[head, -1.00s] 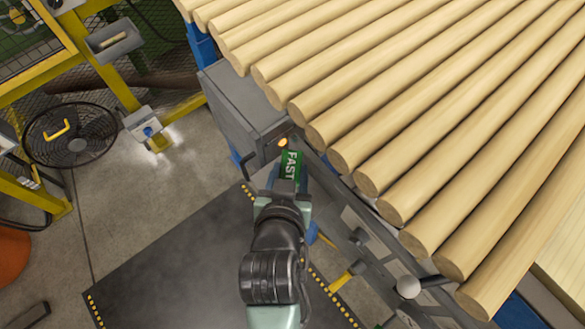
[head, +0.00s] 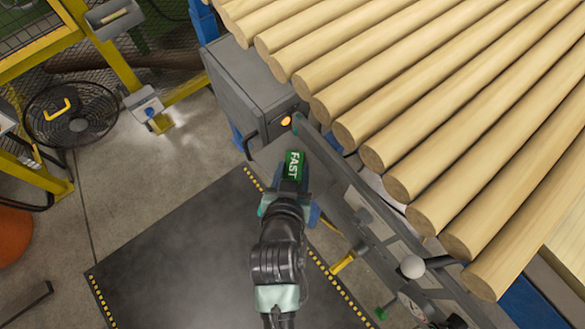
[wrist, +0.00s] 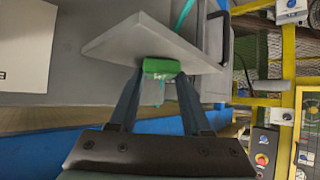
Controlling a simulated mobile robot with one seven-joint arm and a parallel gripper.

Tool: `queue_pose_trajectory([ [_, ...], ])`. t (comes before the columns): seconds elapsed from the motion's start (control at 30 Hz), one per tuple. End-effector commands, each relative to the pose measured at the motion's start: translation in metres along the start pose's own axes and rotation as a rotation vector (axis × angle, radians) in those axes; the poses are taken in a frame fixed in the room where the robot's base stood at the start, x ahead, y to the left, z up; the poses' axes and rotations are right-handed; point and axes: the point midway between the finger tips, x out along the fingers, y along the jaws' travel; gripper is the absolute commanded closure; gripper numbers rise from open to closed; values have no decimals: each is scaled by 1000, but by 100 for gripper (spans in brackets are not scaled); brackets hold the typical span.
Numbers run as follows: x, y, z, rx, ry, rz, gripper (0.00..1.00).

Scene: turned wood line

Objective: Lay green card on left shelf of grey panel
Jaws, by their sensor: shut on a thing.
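The green card (head: 293,165) with white "FAST" lettering is in my gripper (head: 291,185), which is shut on it. In the wrist view the card (wrist: 161,66) sits between the two fingertips (wrist: 160,76). A flat grey shelf (head: 266,158) juts from the grey panel (head: 309,148). The card overlaps this shelf in the head view. In the wrist view the shelf (wrist: 125,42) is a light grey slab right beside the card's edge. I cannot tell whether card and shelf touch.
A grey cabinet (head: 250,88) with an orange lamp (head: 286,121) stands behind the shelf. Wooden rods (head: 430,110) overhang on the right. A yellow-handled lever (head: 343,262) and a white ball knob (head: 412,266) are along the panel. The dark floor mat (head: 185,255) is clear at left.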

Motion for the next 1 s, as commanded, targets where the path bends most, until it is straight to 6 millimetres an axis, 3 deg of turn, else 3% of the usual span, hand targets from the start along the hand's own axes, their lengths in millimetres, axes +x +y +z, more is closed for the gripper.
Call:
queue_pose_trajectory([
  [0.03,0,0,0,0,0,0,46],
  [0.17,0,0,0,0,0,0,23],
  [0.57,-5,0,-2,0,-1,0,22],
  [1.0,-84,0,-1,0,-3,0,22],
])
